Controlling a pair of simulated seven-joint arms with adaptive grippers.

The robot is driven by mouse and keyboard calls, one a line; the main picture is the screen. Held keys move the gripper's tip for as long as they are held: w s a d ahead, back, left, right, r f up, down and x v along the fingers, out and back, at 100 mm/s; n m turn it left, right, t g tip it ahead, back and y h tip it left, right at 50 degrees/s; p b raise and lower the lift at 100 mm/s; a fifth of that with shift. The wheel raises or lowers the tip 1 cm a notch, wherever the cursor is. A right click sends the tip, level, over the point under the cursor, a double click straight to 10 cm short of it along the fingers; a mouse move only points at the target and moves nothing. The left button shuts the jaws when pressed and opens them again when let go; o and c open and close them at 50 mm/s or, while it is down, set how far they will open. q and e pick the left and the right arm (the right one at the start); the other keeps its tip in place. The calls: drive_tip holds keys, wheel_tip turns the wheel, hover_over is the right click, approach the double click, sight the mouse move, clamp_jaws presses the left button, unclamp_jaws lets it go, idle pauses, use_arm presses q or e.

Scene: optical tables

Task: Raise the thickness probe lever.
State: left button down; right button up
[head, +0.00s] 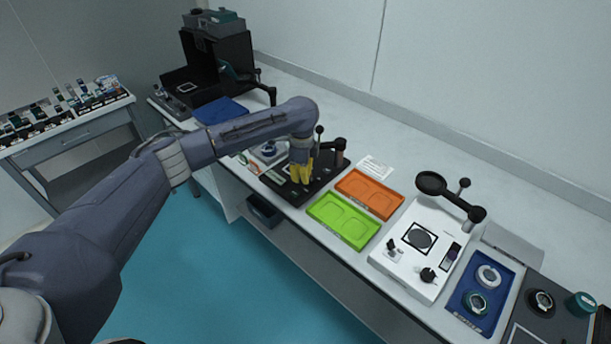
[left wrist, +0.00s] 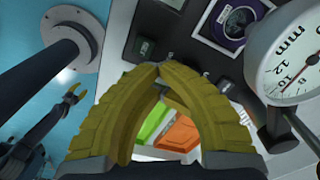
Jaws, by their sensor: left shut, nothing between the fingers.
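The thickness probe stands on a black base (head: 327,178), largely covered by my left arm in the head view. A dark rod with a ball knob (head: 319,130) rises beside my wrist; I cannot tell whether it is the lever. In the left wrist view, a round white dial marked mm (left wrist: 285,62) is at the right, beside the fingers. My left gripper (head: 301,178) has yellow fingers pointing down over the base. Its fingertips (left wrist: 160,72) meet, with nothing between them. My right gripper (left wrist: 75,91) is small at the left of the wrist view, its opening unclear.
A green tray (head: 343,221) and an orange tray (head: 369,194) lie right of the base. Further right are a white instrument (head: 405,266) and a blue tray (head: 497,310). A black apparatus (head: 222,66) stands at the back left.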

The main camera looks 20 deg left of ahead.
use_arm(q)
drive_tip(key=shift+w+d+f, duration=0.15)
drive_tip(key=shift+w+d, duration=0.25)
drive_tip(key=shift+w, duration=0.45)
drive_tip(key=shift+w+d+f, duration=0.15)
drive_tip(key=shift+w+d, duration=0.25)
drive_tip(key=shift+w, duration=0.4)
drive_tip(key=shift+a, duration=0.1)
idle(0.4)
drive_tip(key=shift+r, duration=0.6)
drive_tip(key=shift+s+a+r, duration=0.1)
drive_tip(key=shift+s+r, duration=0.15)
drive_tip(key=shift+r, duration=1.3)
drive_tip(key=shift+s+r, duration=0.2)
drive_tip(key=shift+r, duration=1.35)
